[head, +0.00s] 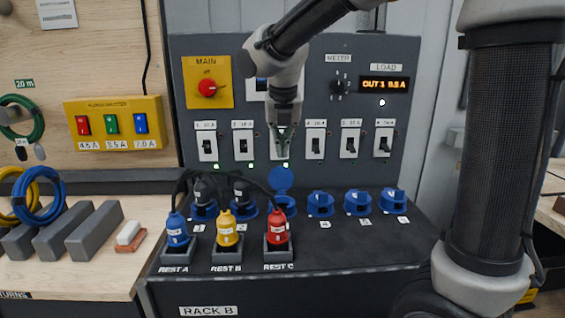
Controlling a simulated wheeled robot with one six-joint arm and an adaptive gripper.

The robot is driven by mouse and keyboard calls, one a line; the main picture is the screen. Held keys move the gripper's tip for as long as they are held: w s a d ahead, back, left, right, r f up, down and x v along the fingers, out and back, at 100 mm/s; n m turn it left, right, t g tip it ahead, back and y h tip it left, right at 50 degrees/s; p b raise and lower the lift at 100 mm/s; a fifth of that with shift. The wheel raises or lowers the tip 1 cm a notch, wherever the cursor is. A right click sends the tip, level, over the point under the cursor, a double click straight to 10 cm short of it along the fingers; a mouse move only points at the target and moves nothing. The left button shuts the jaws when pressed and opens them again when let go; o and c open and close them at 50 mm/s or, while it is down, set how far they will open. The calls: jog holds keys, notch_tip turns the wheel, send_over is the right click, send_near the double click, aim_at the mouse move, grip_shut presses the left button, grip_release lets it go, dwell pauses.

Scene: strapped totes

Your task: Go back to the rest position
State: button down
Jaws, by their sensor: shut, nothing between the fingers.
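My gripper (281,148) is shut and empty. It hangs from my arm, pointing down, in front of the third breaker switch (280,134) on the dark panel (300,55) and partly hides it. I cannot tell whether it touches the switch. Below it, the third blue socket (282,182) has its lid raised. Blue (177,230), yellow (227,228) and red (277,225) plugs stand upright in the holders marked REST A, B and C. No separate rest-position marker for my arm shows.
The panel carries a red MAIN knob (207,88), a METER knob (340,86) and a lit amber display (384,84). Black plugs stand at the two leftmost sockets, with black cables arching nearby. Grey blocks (93,230) lie on the left bench. The rack top's front right is clear.

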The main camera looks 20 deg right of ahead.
jog(key=s+d+f+m, duration=0.1)
jog(key=s+d+m, duration=0.7)
jog(key=s+m, duration=0.5)
jog(key=s+d+m, duration=0.9)
jog(key=s+m, duration=0.4)
jog(key=m, duration=0.7)
jog(key=shift+d+f+m+t+y, duration=0.3)
jog(key=shift+f+t+y, duration=0.05)
jog(key=shift+t+y, duration=0.05)
jog(key=shift+f, duration=0.1)
